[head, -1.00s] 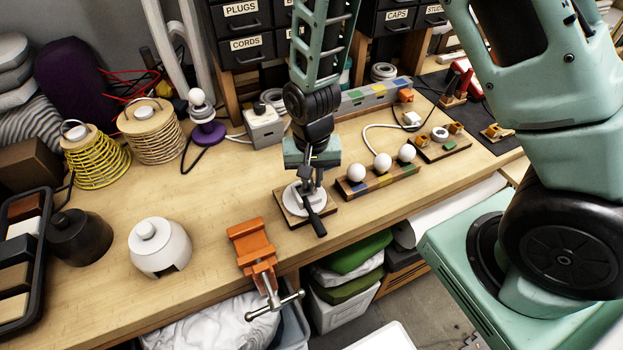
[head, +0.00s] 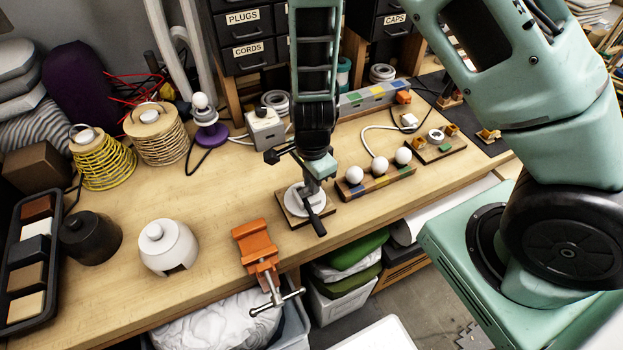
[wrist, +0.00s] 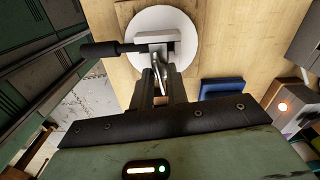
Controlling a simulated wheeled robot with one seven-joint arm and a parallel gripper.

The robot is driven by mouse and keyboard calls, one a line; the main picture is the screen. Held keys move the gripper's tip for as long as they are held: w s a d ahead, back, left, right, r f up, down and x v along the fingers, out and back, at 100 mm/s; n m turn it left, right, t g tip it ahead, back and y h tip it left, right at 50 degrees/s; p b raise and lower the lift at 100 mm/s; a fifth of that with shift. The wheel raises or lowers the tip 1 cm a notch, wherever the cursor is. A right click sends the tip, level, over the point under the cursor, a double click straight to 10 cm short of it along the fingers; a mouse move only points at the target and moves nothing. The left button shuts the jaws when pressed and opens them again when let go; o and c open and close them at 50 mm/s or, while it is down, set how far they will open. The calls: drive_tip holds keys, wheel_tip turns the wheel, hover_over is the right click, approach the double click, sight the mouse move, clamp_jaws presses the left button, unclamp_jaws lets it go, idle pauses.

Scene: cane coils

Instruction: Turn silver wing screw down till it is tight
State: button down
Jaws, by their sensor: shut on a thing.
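The silver wing screw (wrist: 157,66) shows as a small bright metal piece between my fingertips in the wrist view. My gripper (head: 311,184) points down over a white round disc (head: 292,201) on a small wooden board (head: 289,218). In the wrist view my gripper (wrist: 160,78) is shut on the wing screw, by the grey bracket above the disc (wrist: 177,22). A black handle (head: 317,222) sticks out from the bracket toward the bench's front edge. In the head view my fingers mostly hide the screw. How tight it sits cannot be seen.
An orange clamp (head: 254,249) sits at the front edge. A board with white bulbs (head: 380,166) stands close on the right. A white pot-like cover (head: 166,248) stands to the left. Labelled drawers (head: 243,35) are behind. Bench between cover and disc is mostly free.

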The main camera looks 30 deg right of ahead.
drive_tip(key=m+p, duration=0.1)
drive_tip(key=m, duration=0.3)
drive_tip(key=shift+r+p, duration=0.1)
drive_tip(key=shift+p, duration=0.25)
drive_tip(key=m+p, duration=0.1)
drive_tip(key=m, duration=0.1)
drive_tip(key=shift+m, duration=0.4)
drive_tip(key=c, duration=1.6)
unclamp_jaws()
drive_tip(key=shift+o, duration=0.2)
wheel_tip(320, 180, up, 6)
drive_tip(key=p, duration=0.6)
drive_tip(key=shift+r+p, duration=0.2)
drive_tip(key=shift+p, duration=0.1)
